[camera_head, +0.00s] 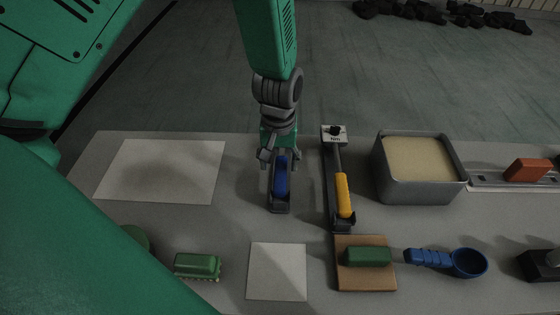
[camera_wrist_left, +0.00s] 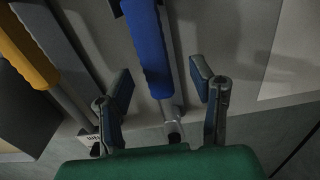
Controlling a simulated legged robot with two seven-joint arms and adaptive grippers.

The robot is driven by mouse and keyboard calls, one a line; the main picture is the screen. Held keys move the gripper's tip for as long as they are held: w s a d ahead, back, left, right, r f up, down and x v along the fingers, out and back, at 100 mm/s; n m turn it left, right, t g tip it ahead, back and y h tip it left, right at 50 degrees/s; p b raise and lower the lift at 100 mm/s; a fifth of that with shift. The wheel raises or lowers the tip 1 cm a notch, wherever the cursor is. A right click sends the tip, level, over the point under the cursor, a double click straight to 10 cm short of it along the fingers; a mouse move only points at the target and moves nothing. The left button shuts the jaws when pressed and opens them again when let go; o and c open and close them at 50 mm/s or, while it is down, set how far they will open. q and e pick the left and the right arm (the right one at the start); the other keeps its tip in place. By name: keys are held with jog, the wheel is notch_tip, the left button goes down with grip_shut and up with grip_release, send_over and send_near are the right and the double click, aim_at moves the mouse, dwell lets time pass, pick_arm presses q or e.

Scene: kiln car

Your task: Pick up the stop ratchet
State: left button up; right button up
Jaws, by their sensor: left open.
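A tool with a blue handle (camera_head: 281,180), which looks like the stop ratchet, lies in a narrow dark holder (camera_head: 280,209) on the grey table. Its blue handle (camera_wrist_left: 150,45) and metal end also show in the wrist view. My left gripper (camera_head: 278,158) is over the far part of this tool, pointing down. In the wrist view its two open fingers (camera_wrist_left: 162,88) are on either side of the tool, with gaps, and hold nothing. The gripper and wrist hide part of the tool's far end in the head view. My right gripper is not in view.
Further right are a sand-filled grey bin (camera_head: 420,190) and an orange block (camera_head: 528,170) on a rail. In front lie a green-handled tool (camera_head: 367,257), a blue scoop (camera_head: 468,263) and a green brush (camera_head: 197,267).

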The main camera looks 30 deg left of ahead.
aim_at(280, 167)
pick_arm(q)
notch_tip(280, 167, down, 3)
jog(key=shift+w+d+r, duration=0.1)
jog(key=shift+w, duration=0.05)
jog(key=shift+d+f, duration=0.25)
jog(key=shift+f, duration=0.1)
jog(key=shift+r, duration=0.1)
jog(key=shift+a, duration=0.2)
grip_shut()
